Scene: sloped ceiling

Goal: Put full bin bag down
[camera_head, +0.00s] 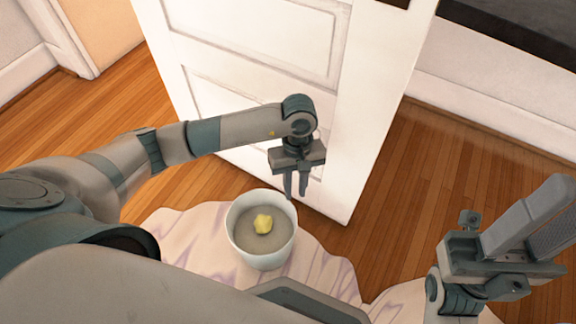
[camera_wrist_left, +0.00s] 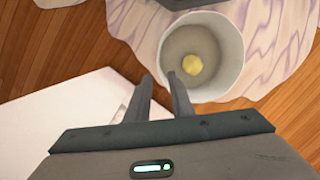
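A white round bin (camera_head: 262,252) stands upright on a pale, wavy-edged rug, with a small yellow crumpled item (camera_head: 263,224) on its grey inside bottom. The bin also shows in the left wrist view (camera_wrist_left: 232,50). I see no bin bag that I can make out. My left gripper (camera_head: 296,194) points down just behind and to the right of the bin rim. Its two fingers are apart with nothing between them, as the left wrist view (camera_wrist_left: 161,80) shows. My right gripper (camera_head: 490,262) is at the lower right; its fingertips are not clear.
A white panelled door (camera_head: 270,85) stands close behind my left gripper. The pale rug with purple streaks (camera_head: 325,275) lies on the wooden floor (camera_head: 440,150). Bare floor is free left and right of the door. A dark surface (camera_head: 520,35) is at the upper right.

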